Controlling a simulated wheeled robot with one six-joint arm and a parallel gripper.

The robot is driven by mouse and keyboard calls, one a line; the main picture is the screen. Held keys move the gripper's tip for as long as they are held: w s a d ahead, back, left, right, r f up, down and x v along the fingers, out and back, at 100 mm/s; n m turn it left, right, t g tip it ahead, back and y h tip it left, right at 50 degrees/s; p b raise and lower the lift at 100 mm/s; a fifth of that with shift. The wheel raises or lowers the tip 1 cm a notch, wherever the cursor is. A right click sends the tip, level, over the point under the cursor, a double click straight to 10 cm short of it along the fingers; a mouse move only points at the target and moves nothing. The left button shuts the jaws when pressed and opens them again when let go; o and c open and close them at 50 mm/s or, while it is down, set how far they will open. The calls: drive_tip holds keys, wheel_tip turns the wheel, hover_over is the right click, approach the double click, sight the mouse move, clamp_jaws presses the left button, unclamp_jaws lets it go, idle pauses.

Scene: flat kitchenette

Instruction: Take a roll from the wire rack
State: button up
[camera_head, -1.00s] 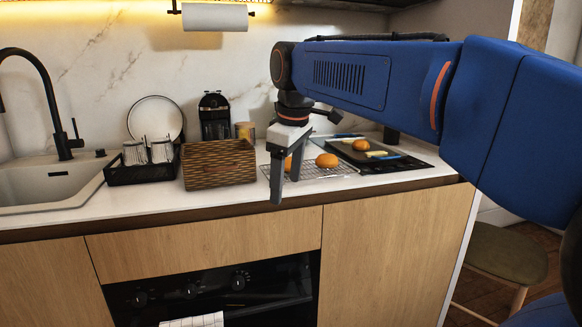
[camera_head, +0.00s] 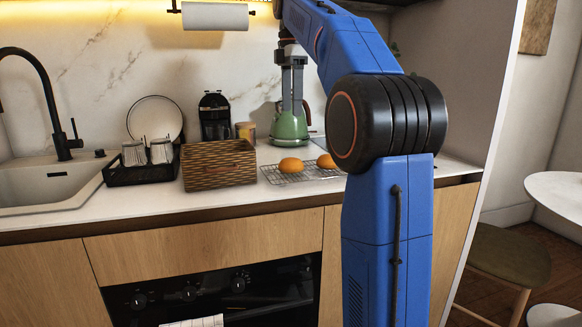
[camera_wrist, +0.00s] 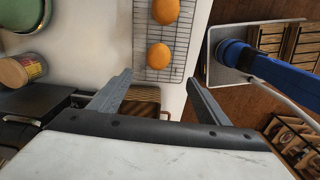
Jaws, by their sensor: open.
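Two round orange-brown rolls sit on the wire rack (camera_head: 303,178) on the counter: a left roll (camera_head: 290,165) and a right roll (camera_head: 326,161), partly close to my arm's outline. My gripper (camera_head: 292,108) points down, open and empty, above and behind the rack in the picture, in front of the green kettle. In the wrist view, the rolls show at the top, one above the other (camera_wrist: 165,11) (camera_wrist: 159,56), on the rack (camera_wrist: 181,42). The open fingers (camera_wrist: 157,88) are below them in that picture and apart from them.
A woven basket (camera_head: 219,165) stands left of the rack, beside a black dish rack (camera_head: 130,174). The green kettle (camera_head: 289,128) stands behind the rack. A jar (camera_head: 246,131) and coffee machine (camera_head: 214,117) stand at the back. My arm hides the counter's right part.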

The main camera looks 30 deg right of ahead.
hover_over(291, 158)
drive_tip(key=f, duration=1)
drive_tip(key=shift+s+a+f, duration=0.15)
drive_tip(key=shift+s+f, duration=0.15)
drive_tip(key=shift+s, duration=0.1)
drive_tip(key=shift+w+f, duration=0.15)
drive_tip(key=shift+f, duration=1.4)
drive_tip(key=shift+w+f, duration=0.15)
drive_tip(key=shift+f, duration=1.4)
drive_tip(key=c, duration=1.1)
